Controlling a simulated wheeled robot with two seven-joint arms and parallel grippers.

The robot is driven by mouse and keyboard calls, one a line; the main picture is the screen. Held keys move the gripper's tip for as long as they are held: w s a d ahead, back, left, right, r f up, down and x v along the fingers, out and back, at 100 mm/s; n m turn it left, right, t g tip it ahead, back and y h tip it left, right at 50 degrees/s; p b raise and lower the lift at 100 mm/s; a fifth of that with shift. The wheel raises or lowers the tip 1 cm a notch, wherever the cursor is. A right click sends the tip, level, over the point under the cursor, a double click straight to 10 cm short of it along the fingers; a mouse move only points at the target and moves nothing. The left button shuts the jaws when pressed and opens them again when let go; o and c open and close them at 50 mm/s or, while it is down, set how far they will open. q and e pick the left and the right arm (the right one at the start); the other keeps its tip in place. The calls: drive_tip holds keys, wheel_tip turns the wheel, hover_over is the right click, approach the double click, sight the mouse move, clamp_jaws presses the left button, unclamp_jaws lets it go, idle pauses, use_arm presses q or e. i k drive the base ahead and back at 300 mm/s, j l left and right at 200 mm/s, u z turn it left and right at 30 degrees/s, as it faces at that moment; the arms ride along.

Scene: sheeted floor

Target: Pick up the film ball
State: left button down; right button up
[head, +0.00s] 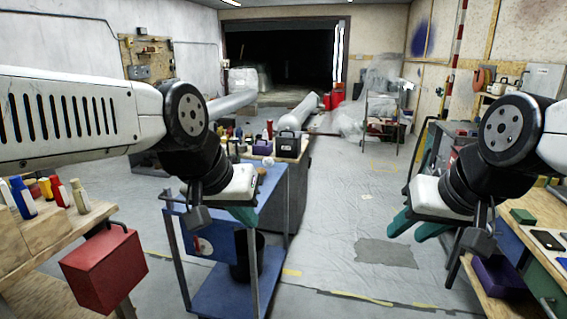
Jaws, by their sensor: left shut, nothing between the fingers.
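A small whitish crumpled ball (268,162), which looks like the film ball, sits on the top of the blue cart (278,190), near its back. My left gripper (245,216) hangs over the cart's near end, in front of the ball and a little left of it. Its teal fingers are together with nothing between them. My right gripper (412,229) is over the floor on the right, far from the ball. Its teal fingers are spread apart, and I see nothing between them.
A wooden bench (75,230) with bottles and a red box (104,268) stands at the left. A dark case (288,146) and bottles stand behind the ball. Shelves with a phone (548,240) are at the right. The sheeted floor (340,215) between is mostly clear.

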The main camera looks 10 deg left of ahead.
sight(268, 162)
drive_tip(key=i+u, duration=0.1)
drive_tip(key=u, duration=0.35)
drive_tip(key=i+l+u, duration=0.1)
drive_tip(key=u, duration=0.35)
drive_tip(key=i+l+u, duration=0.5)
drive_tip(key=l, duration=0.25)
drive_tip(key=i+l+u, duration=0.25)
drive_tip(key=i+l, duration=0.2)
drive_tip(key=l, duration=0.15)
drive_tip(key=i+l, duration=0.15)
drive_tip(key=l, duration=0.25)
drive_tip(key=i+l, duration=0.2)
drive_tip(key=l, duration=0.15)
drive_tip(key=i+l, duration=0.15)
drive_tip(key=l, duration=0.25)
drive_tip(key=i+l, duration=0.2)
drive_tip(key=l, duration=0.15)
drive_tip(key=u, duration=0.05)
